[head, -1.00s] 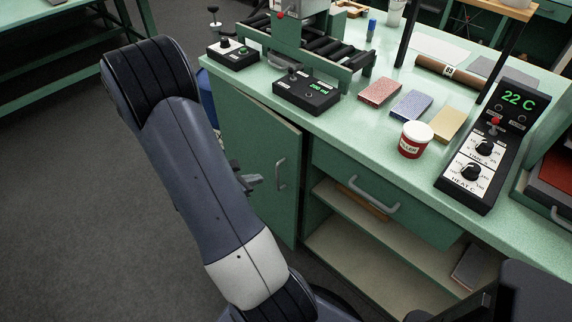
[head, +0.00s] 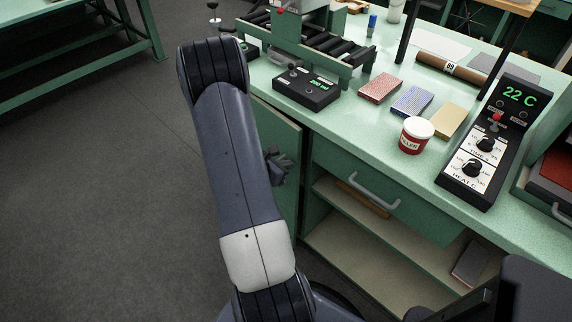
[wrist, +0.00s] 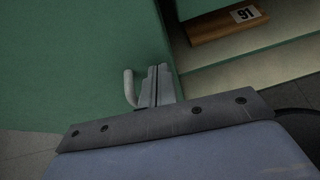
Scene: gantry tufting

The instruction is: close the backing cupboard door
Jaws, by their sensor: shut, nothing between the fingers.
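The green cupboard door (head: 288,142) under the bench stands ajar, its right edge out from the cabinet front. My arm hides most of it in the head view. In the wrist view the door (wrist: 65,55) fills the left side, with its grey handle (wrist: 130,88) near the free edge. My gripper (head: 283,163) is shut and empty in front of the door. In the wrist view my gripper (wrist: 160,82) is just right of the handle, close to the door's edge; I cannot tell whether it touches. The handle is hidden in the head view.
Right of the door are a drawer (head: 355,185) with a grey handle and open shelves (head: 345,250). A wooden piece marked 91 (wrist: 228,25) lies on a shelf. The bench top (head: 340,125) overhangs and carries control boxes and a red-white tub (head: 415,138). The floor at left (head: 100,210) is clear.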

